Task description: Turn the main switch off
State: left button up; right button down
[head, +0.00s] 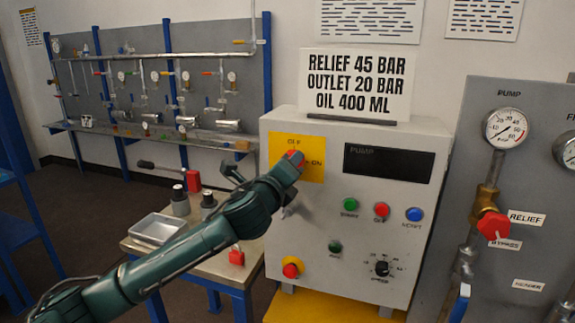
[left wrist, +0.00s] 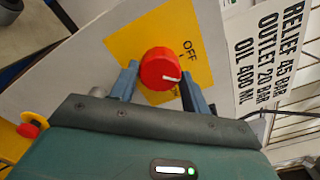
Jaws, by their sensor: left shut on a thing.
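The main switch is a red round knob (head: 293,155) on a yellow plate (head: 312,143) at the upper left of the grey pump panel. OFF is printed above it and ON to its right. In the left wrist view the red knob (left wrist: 158,66) sits between the two fingers of my left gripper (left wrist: 161,85), which is shut on it. The knob's white mark points between the OFF print and the ON side; its exact angle is hard to tell. In the head view my left gripper (head: 296,163) covers part of the knob. My right gripper is not in view.
The panel (head: 345,245) also carries green, red and blue buttons, a speed dial (head: 382,268) and a red emergency button (head: 291,269) on yellow. A small table with a metal tray (head: 157,229) stands left. A gauge and red-handled valve (head: 493,225) are at right.

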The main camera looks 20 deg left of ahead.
pick_arm(q)
jog(key=n, duration=0.4)
jog(key=shift+p, duration=0.4)
jog(key=shift+n, duration=1.8)
jog(key=o, duration=1)
jog(key=shift+s, duration=0.15)
jog(key=s, duration=0.4)
jog(key=s+b, duration=0.1)
jog(key=s, duration=0.8)
jog(key=shift+a+b, duration=0.25)
jog(key=shift+b, duration=0.1)
